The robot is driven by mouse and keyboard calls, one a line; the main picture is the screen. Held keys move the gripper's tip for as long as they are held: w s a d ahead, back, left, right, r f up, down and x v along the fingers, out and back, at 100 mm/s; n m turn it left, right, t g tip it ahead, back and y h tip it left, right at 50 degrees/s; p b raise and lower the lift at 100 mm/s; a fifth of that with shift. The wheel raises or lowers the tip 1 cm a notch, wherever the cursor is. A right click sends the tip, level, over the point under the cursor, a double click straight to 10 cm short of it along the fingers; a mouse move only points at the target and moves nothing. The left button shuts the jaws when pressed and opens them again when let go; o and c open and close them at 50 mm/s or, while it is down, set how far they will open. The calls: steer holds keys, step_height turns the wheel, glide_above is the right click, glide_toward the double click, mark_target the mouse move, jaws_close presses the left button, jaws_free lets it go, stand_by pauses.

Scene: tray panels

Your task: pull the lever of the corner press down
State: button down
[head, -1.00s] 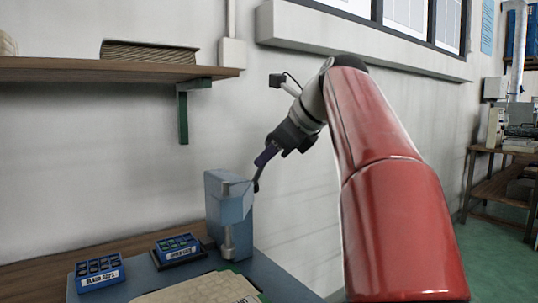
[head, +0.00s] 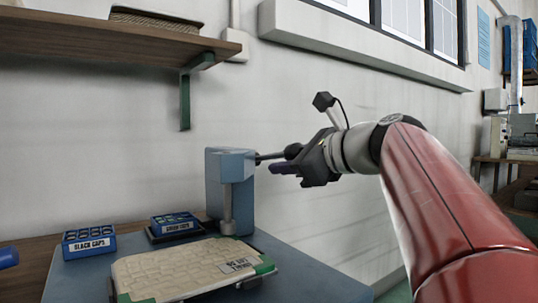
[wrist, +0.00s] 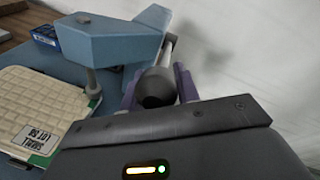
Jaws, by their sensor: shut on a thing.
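The corner press (head: 231,190) is a blue-grey block standing at the back corner of the blue bench, against the wall. Its lever (head: 268,157) sticks out to the right, about level, and ends in a dark round knob (head: 293,151). My gripper (head: 283,168) is at the lever's outer end, right of the press. In the wrist view, the purple fingers of my gripper (wrist: 157,90) are shut on the dark knob (wrist: 154,87), one on each side. The press (wrist: 105,45) and the pale lever rod (wrist: 168,47) show just beyond.
A tray panel (head: 140,285) with a cream ribbed top lies in front of the press. A wooden shelf (head: 100,48) hangs above. The wall is close behind my gripper.

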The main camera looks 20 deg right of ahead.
step_height(320, 180, down, 2)
steer(key=shift+a+f, duration=0.15)
steer(key=c, duration=2)
jaws_free()
steer(key=shift+a, duration=0.2)
steer(key=o, duration=1)
steer(key=shift+d, duration=0.15)
steer(key=shift+p+v, duration=0.5)
steer(key=shift+v, duration=3.35)
